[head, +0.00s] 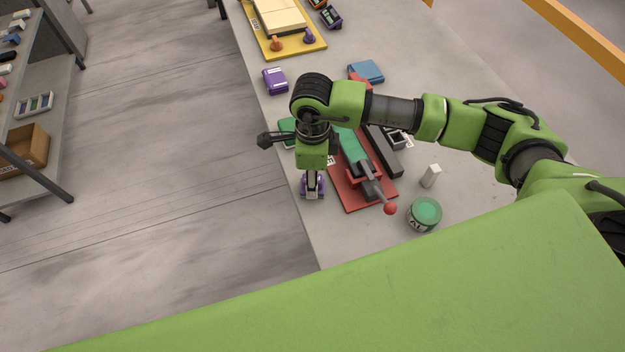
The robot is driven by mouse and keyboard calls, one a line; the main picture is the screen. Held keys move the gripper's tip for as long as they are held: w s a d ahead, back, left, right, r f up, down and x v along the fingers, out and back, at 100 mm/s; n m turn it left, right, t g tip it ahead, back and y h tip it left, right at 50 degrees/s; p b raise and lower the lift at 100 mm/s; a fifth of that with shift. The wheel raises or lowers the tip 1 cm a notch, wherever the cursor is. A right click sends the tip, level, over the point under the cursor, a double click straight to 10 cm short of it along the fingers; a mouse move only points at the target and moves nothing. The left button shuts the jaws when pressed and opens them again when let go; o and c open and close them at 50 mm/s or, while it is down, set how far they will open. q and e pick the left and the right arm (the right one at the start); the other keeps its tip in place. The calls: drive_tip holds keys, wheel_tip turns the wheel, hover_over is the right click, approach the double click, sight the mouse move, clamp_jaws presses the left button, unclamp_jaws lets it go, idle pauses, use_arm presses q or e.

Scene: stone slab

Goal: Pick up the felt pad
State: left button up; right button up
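I cannot say for certain which thing is the felt pad. A flat blue piece (366,71) lies on the stone slab (400,235), beyond my arm. A flat green piece (287,128) lies at the slab's left edge, partly hidden by my wrist. My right arm reaches in from the right, and its wrist points down over the slab's left edge. The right gripper's fingers (312,183) are hard to make out against a small purple and white thing (312,192) below the wrist; contact cannot be told. My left gripper is not in view.
A red-based lever tool (352,196) with a red ball knob stands right of the wrist. A green-lidded jar (425,214) and small white block (431,175) stand nearby. A purple box (275,81) and yellow tray (317,46) lie farther back. Shelves stand at left.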

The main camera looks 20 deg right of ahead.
drive_tip(key=shift+w+f, duration=0.1)
drive_tip(key=shift+f, duration=0.1)
clamp_jaws()
drive_tip(key=shift+r, duration=0.1)
drive_tip(key=shift+r, duration=0.45)
wheel_tip(320, 180, up, 2)
drive_tip(key=shift+a+r+b, duration=0.1)
drive_tip(key=shift+r+b, duration=0.1)
drive_tip(key=shift+b, duration=0.45)
drive_tip(key=s+a+r+b, duration=0.4)
drive_tip(key=s+a+r, duration=0.2)
drive_tip(key=s+r, duration=0.3)
drive_tip(key=shift+s+a+r+b, duration=0.2)
drive_tip(key=shift+s+r+b, duration=0.15)
drive_tip(key=shift+s, duration=1.35)
